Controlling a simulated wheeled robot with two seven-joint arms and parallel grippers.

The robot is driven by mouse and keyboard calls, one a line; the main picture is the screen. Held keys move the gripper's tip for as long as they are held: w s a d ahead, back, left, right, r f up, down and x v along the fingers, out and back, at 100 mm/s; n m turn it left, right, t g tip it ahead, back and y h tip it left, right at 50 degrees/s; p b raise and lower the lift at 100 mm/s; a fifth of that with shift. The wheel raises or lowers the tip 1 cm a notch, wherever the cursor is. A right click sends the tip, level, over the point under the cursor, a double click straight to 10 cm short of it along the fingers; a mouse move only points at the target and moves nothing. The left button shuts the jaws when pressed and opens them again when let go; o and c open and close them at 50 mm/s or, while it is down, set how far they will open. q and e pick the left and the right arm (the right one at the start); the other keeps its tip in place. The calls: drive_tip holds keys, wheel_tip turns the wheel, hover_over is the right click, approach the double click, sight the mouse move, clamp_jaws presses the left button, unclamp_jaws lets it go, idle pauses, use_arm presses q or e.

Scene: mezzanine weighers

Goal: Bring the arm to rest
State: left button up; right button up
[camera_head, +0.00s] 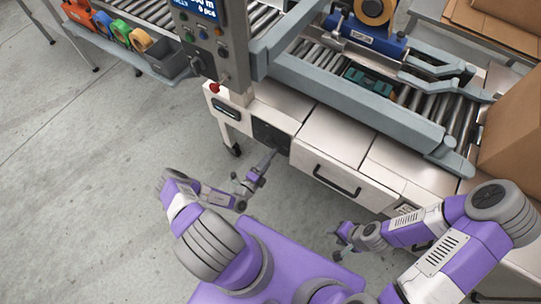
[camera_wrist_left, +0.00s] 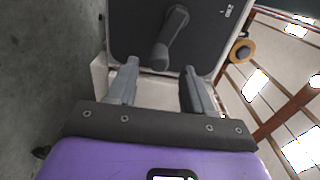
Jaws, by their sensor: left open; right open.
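My left gripper (camera_head: 266,162) points at the front of the weigher cabinet, just below a dark panel (camera_head: 271,134). In the left wrist view its two grey fingers (camera_wrist_left: 158,86) stand apart with nothing between them. Beyond them is a dark panel (camera_wrist_left: 126,32) with a grey lever (camera_wrist_left: 168,40) on it; I cannot tell whether a finger touches it. My right gripper (camera_head: 344,238) hangs low in front of the cabinet, near its lower front edge. It is small in the head view, and I see nothing held in it.
A white drawer with a black handle (camera_head: 337,181) faces me. Above it runs a roller conveyor (camera_head: 440,108) with a green case (camera_head: 369,80). Cardboard boxes (camera_head: 512,130) stand at right. Coloured bins (camera_head: 120,33) line a shelf at upper left. The floor (camera_head: 90,180) at left is clear.

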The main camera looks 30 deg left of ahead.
use_arm(q)
drive_tip(key=shift+s, duration=0.7)
